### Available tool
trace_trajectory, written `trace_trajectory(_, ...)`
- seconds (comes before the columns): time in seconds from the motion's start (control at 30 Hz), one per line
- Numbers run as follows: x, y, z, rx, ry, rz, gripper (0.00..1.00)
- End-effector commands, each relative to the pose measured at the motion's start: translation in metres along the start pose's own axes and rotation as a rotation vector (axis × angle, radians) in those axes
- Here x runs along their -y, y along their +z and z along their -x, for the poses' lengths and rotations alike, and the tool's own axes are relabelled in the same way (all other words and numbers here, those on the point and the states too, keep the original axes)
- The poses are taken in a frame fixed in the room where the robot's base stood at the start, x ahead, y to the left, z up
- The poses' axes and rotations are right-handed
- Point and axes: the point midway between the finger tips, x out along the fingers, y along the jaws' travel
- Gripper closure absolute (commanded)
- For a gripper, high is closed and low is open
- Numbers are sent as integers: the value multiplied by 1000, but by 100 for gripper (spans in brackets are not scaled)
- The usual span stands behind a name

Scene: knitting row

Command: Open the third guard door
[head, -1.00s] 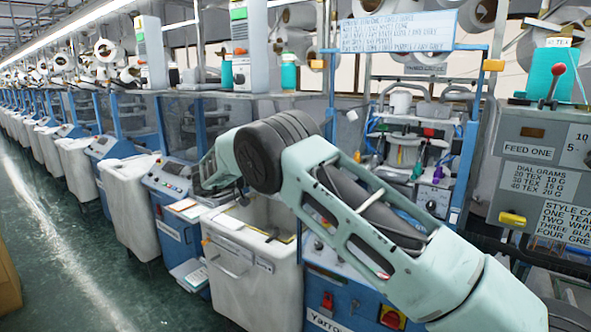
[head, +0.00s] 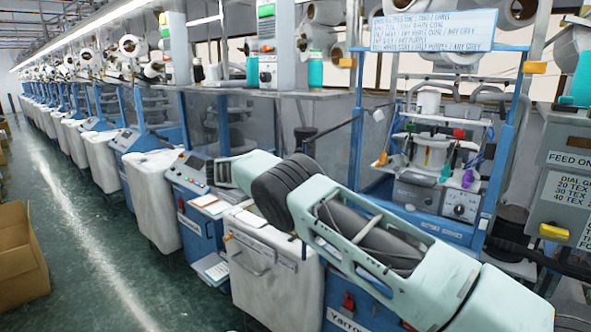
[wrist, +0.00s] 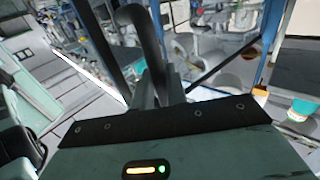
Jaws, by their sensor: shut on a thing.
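In the wrist view my gripper (wrist: 168,95) is shut on a dark curved bar (wrist: 147,35) that rises from between the fingers; it looks like a door handle. Which door it belongs to cannot be told from this view.
White bins (head: 262,262) and blue control cabinets line the aisle. A grey feed box (head: 570,175) with a yellow handle stands at far right. A cardboard box (head: 20,255) sits at left. The green aisle floor (head: 120,270) between is clear.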

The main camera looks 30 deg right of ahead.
Motion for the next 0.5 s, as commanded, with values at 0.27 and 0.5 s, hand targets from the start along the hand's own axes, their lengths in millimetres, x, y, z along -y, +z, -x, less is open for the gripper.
trace_trajectory(0.27,2,-4,-4,-5,1,-5,80)
trace_trajectory(0.5,1,-2,-2,-3,0,-3,68)
